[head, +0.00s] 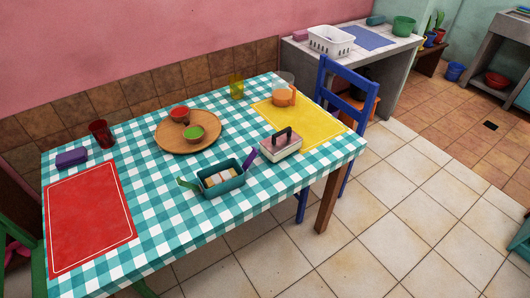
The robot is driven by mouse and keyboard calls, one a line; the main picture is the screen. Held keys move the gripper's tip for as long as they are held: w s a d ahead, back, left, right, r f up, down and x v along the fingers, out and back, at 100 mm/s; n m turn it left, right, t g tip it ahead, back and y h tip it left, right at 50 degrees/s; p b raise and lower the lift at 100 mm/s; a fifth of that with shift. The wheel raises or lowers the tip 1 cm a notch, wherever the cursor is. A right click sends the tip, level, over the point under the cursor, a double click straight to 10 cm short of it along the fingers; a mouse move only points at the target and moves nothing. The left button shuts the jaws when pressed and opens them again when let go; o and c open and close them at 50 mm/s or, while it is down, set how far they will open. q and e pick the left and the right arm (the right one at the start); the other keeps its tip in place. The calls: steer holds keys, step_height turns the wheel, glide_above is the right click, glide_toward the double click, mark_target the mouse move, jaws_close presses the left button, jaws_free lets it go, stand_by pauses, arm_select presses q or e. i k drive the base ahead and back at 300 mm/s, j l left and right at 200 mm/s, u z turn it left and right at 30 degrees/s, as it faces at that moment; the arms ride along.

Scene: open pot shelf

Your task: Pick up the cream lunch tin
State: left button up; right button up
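A small cream box with a reddish-brown top and a dark raised handle (280,150) looks like the cream lunch tin. It stands on the checked table (150,225) near its right front edge, at the corner of a yellow mat (318,133). It looks upright and closed, and nothing covers it from this view. Neither of my grippers shows in the head view.
Left of the tin is a teal dish (225,186) holding pale pieces, with a green and a purple handle-like part. A blue chair (325,85) stands at the right end. A red mat (90,220) lies left.

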mark_target(279, 145)
steer(key=i+l+u, duration=0.6)
steer(key=l+u, duration=0.2)
steer(key=l, duration=0.15)
steer(key=i+l+u, duration=0.25)
steer(key=l, duration=0.15)
steer(key=k+j, duration=0.05)
steer(key=k, duration=0.05)
